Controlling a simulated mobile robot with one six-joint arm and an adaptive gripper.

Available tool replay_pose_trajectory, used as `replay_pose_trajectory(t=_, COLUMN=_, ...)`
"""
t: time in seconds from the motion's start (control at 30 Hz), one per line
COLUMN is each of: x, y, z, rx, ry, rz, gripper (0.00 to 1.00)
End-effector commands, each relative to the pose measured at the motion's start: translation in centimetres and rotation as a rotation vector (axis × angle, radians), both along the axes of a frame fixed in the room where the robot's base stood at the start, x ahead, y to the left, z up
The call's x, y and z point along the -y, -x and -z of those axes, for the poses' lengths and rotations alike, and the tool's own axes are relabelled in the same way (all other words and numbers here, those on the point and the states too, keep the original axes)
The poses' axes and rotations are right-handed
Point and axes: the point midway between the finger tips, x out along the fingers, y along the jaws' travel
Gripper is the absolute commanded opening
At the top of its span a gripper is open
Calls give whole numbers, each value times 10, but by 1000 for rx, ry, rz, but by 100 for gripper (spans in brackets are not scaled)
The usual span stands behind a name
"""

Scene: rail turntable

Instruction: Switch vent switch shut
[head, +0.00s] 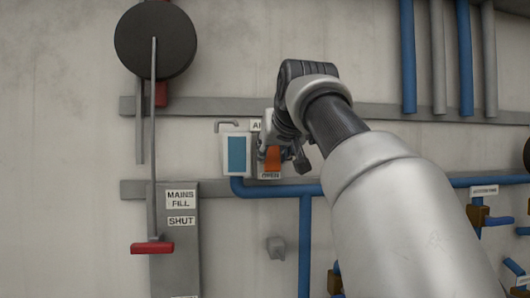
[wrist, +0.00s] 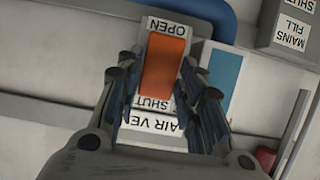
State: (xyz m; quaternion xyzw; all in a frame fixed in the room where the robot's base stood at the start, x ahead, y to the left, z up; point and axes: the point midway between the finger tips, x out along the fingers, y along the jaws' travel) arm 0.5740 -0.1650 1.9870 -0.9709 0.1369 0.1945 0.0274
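The vent switch is an orange rocker (wrist: 165,65) on a grey plate. It appears upside down in the wrist view, with an OPEN label (wrist: 166,28) at one end and a partly hidden SHUT label (wrist: 153,103) at the other. An AIR VE... label (wrist: 153,123) lies beyond SHUT. In the head view the orange rocker (head: 272,158) is partly covered by my gripper (head: 287,150). My gripper (wrist: 161,62) is open, with one finger on each side of the rocker and nothing held. I cannot tell whether the fingers touch it, or which end is pressed in.
A white box with a blue window (head: 237,155) sits just left of the switch. A blue pipe (head: 305,240) runs below it. A MAINS FILL lever with a red handle (head: 152,247) hangs at left. More pipes and valves stand at right.

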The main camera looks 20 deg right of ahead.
Motion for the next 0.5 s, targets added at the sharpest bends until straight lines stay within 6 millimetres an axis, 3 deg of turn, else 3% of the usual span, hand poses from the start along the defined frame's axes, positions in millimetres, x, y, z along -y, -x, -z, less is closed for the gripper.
replay_pose_trajectory(t=0.23, x=0, y=0, z=1, rx=-2, ry=-1, rz=0, gripper=53)
replay_pose_trajectory(t=0.5, x=0, y=0, z=1, rx=-3, ry=-1, rz=0, gripper=53)
